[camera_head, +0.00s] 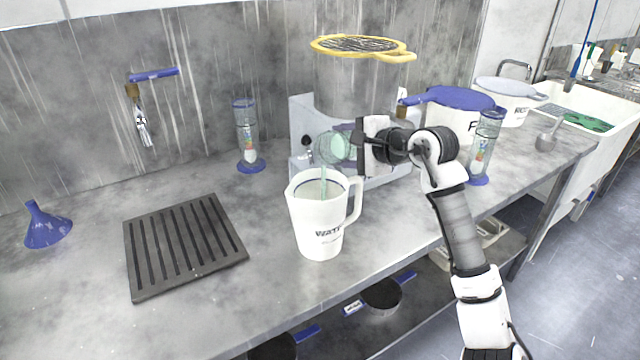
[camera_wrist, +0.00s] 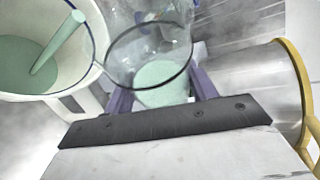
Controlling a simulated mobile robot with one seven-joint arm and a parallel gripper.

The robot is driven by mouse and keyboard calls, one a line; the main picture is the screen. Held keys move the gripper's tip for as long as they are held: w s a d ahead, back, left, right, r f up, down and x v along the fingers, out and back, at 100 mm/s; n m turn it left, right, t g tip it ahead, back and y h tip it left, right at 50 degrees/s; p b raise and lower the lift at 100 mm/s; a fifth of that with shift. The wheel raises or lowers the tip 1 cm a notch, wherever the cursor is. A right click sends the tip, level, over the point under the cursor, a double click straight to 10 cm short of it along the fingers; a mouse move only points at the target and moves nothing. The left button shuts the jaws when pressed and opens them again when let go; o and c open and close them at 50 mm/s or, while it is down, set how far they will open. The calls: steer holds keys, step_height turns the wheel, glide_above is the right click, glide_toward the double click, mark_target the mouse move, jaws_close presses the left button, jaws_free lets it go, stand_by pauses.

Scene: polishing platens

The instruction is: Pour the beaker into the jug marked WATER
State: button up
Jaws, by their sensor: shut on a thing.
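My gripper (camera_head: 356,142) is shut on a clear beaker (camera_head: 327,149) holding pale green liquid. The beaker is tilted, its mouth toward the left, above the white jug (camera_head: 313,217) marked WATER. A thin pale green stream runs down from the beaker's lip into the jug's open top. In the wrist view, the beaker (camera_wrist: 150,48) sits between the fingers, with green liquid still in it. The jug (camera_wrist: 84,98) is at left there, with green liquid inside and the stream entering it. The jug stands upright on the bench, its handle to the right.
A machine (camera_head: 300,115) with a steel pot (camera_head: 345,85) and yellow-rimmed lid stands behind the jug. A slotted black rack (camera_head: 185,245) and blue funnel (camera_head: 46,226) lie left. Blue-based cylinders (camera_head: 248,140) (camera_head: 482,150) and lidded tubs (camera_head: 450,120) stand behind. The bench's front edge is close to the jug.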

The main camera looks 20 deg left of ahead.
mark_target(340, 136)
steer(key=shift+f, duration=0.1)
stand_by(0.3)
steer(key=shift+s+a+r+n+t+b, duration=0.1)
steer(key=shift+s+r+n+t+b, duration=0.6)
steer(key=shift+b, duration=1.4)
steer(key=shift+s+r+n+t+y+b, duration=0.3)
steer(key=shift+r+n+b, duration=0.35)
steer(key=shift+b, duration=1.05)
steer(key=shift+s+r+n+t+y+b, duration=0.2)
steer(key=shift+r+n+t+b, duration=0.45)
steer(key=shift+b, duration=1.05)
steer(key=shift+s+a+r+n+t+y+b, duration=0.1)
steer(key=shift+s+r+n+t+y+b, duration=0.3)
steer(key=shift+n+b, duration=0.8)
steer(key=shift+s+a+r+n+t+y+b, duration=0.15)
steer(key=shift+s+r+n+b, duration=0.35)
steer(key=shift+b, duration=1.3)
